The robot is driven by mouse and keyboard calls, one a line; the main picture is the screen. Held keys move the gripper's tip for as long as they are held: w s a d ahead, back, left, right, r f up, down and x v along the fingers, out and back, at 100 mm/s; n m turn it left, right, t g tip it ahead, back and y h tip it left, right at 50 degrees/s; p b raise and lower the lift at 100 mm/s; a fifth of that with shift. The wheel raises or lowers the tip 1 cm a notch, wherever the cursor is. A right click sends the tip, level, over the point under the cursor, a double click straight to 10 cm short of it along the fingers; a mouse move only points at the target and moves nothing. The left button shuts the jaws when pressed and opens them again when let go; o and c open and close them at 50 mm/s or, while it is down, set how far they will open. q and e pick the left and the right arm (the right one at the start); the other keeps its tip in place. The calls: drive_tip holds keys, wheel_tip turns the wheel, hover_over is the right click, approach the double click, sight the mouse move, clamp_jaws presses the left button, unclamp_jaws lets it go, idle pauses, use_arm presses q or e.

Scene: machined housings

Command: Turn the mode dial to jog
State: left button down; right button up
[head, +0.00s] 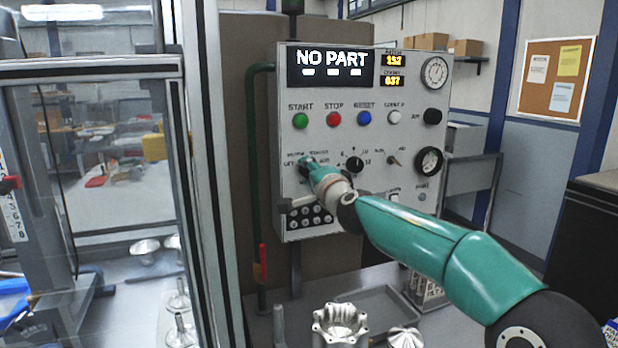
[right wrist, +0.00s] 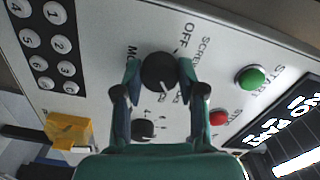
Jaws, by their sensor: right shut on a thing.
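The mode dial (right wrist: 158,70) is a round black knob on the grey control panel (head: 400,137). In the right wrist view, my right gripper (right wrist: 158,77) has one finger on each side of the knob, shut on it. A light pointer mark shows on the knob's lower right side, away from the word OFF. Small lettering near that mark is partly hidden by a finger, so I cannot read the setting for certain. In the head view my right gripper (head: 307,163) covers most of the dial at the panel's left. My left gripper is not in view.
Green, red and blue buttons (head: 364,118) sit above the dial. Another black knob (head: 355,164) is close to its right. A keypad (head: 311,215) is below. The display (head: 330,68) reads NO PART. A glass-walled enclosure with a grey frame (head: 90,68) stands at left.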

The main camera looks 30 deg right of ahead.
drive_tip(key=shift+f+m, duration=0.2)
drive_tip(key=shift+m, duration=1.4)
drive_tip(key=shift+f, duration=0.1)
drive_tip(key=o, duration=1.1)
drive_tip(key=shift+d, duration=0.1)
drive_tip(key=shift+o, duration=0.2)
drive_tip(key=shift+r, duration=0.2)
drive_tip(key=shift+s, duration=0.15)
drive_tip(key=v, duration=1.1)
drive_tip(key=shift+s+a, duration=0.3)
drive_tip(key=shift+s, duration=0.05)
drive_tip(key=shift+f, duration=0.1)
